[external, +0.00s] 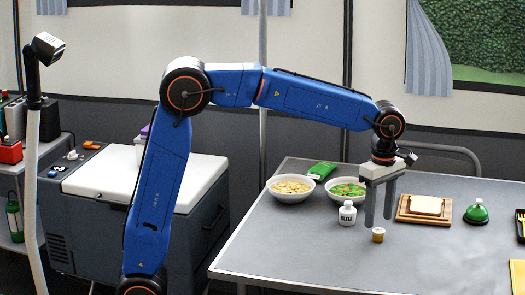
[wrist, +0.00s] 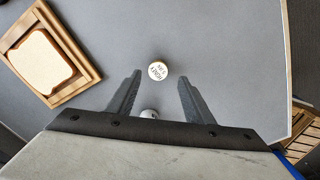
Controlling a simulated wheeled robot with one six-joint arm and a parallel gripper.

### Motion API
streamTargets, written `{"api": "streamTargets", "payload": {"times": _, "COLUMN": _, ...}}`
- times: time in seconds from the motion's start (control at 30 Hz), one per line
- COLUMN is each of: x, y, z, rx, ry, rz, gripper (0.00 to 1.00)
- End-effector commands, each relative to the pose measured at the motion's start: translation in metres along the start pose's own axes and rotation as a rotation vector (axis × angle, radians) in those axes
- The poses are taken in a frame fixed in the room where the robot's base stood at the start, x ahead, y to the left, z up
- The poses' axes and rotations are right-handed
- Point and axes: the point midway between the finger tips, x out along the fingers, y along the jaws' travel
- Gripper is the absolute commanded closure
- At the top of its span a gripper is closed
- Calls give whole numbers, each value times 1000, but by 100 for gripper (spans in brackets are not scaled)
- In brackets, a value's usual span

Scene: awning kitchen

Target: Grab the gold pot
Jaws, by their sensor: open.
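The gold pot (external: 378,235) is a small gold jar with a pale lid. It stands upright on the grey table, towards the front edge. In the wrist view its round lid (wrist: 158,71), with dark lettering, shows just beyond the fingertips and roughly midway between them. My gripper (external: 378,222) points down above the table close to the pot, with its two fingers apart and nothing between them. In the wrist view my gripper (wrist: 158,75) is also open and empty. I cannot tell the exact height gap between the fingertips and the pot.
A white bottle (external: 347,213) stands just left of my gripper; part of a white top (wrist: 149,113) shows between the fingers. Two food bowls (external: 291,199) (external: 346,199) are behind left. A bread board (external: 424,218) and a green domed item (external: 476,214) are right. The table front is clear.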

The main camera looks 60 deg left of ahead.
Motion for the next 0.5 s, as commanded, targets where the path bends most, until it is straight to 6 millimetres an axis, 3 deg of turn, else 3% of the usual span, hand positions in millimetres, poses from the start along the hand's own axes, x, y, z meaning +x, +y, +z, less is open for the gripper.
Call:
{"api": "streamTargets", "payload": {"times": 0.33, "x": 41, "y": 4, "z": 4, "rx": 0, "ry": 2, "rz": -3, "gripper": 53}}
{"api": "streamTargets", "payload": {"times": 0.5, "x": 50, "y": 4, "z": 4, "rx": 0, "ry": 1, "rz": -1, "gripper": 53}}
